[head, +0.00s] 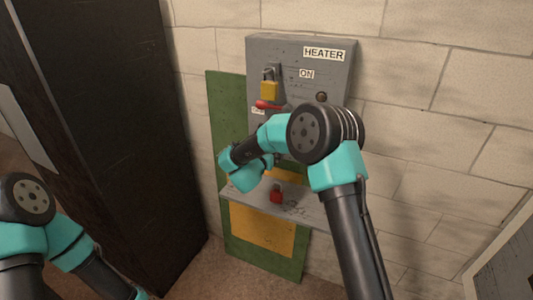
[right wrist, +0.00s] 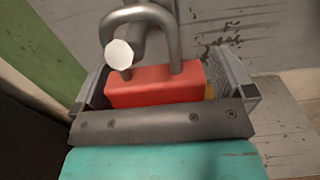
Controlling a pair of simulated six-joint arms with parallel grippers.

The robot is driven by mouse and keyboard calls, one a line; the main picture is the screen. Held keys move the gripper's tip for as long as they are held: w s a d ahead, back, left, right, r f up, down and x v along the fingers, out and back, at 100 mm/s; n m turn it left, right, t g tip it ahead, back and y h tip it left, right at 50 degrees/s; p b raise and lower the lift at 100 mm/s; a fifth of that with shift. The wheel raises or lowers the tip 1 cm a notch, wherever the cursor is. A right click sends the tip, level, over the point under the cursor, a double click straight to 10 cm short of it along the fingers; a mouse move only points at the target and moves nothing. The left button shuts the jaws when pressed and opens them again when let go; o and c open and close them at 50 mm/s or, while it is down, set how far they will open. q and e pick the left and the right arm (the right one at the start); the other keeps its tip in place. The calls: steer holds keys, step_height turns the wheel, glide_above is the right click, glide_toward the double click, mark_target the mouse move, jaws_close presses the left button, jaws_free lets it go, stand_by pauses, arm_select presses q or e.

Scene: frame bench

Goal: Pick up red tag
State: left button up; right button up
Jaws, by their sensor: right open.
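In the right wrist view the red body (right wrist: 155,87) fills much of the space between the jaws, shackle upward. My right gripper (right wrist: 168,95) is open, with one finger on each side of the red body; whether they touch it is unclear. In the head view the right wrist hides most of the jaws. My left gripper is out of view.
The grey heater box (head: 343,75) is on the block wall, with a yellow padlock (head: 269,90) and a red piece (head: 267,105) below it. A green board (head: 225,110) stands behind. A dark cabinet (head: 120,130) is at the left.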

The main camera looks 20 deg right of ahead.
stand_by(0.4)
steer(key=c, duration=1.7)
steer(key=v, duration=0.6)
steer(key=r+v, duration=0.1)
steer(key=v, duration=1.1)
steer(key=shift+r, duration=0.25)
